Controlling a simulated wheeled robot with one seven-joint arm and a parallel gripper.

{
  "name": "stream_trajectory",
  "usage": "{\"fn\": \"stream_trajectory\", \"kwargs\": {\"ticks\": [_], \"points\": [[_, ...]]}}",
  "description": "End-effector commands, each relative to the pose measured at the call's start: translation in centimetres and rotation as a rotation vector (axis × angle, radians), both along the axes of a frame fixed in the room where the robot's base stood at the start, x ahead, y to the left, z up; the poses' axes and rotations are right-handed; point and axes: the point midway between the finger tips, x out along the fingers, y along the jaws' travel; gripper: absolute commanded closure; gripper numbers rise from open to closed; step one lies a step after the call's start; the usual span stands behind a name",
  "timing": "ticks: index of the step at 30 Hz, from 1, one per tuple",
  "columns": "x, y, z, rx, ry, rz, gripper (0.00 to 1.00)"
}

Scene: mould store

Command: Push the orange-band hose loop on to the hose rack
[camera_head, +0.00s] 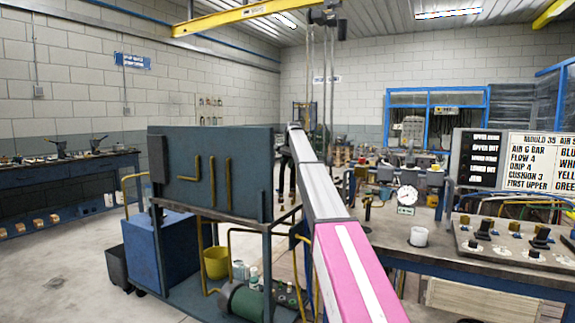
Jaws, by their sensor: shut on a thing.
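My arm runs from the bottom edge up to the middle of the camera_head view, and its far end bends away near the right edge of a blue-grey panel. The orange-band hose loop cannot be picked out. The blue-grey panel (238,165) stands upright on a metal frame and carries yellow bent pieces; I cannot tell whether it is the hose rack.
A workbench (470,276) on the right holds a white cup (418,237), a gauge (407,197) and a block with knobs (520,243). A sign board (540,168) stands behind. Under the panel are a yellow bucket (215,263) and a green cylinder (245,301).

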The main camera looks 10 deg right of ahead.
Motion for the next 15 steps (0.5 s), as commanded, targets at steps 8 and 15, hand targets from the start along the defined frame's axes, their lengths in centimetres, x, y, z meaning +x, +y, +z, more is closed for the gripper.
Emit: {"fn": "stream_trajectory", "kwargs": {"ticks": [8,15], "points": [[-0.19,-0.09,0.06,0.0,0.0,0.003,1.0],[-0.67,-0.32,0.08,0.0,0.0,0.012,1.0]]}}
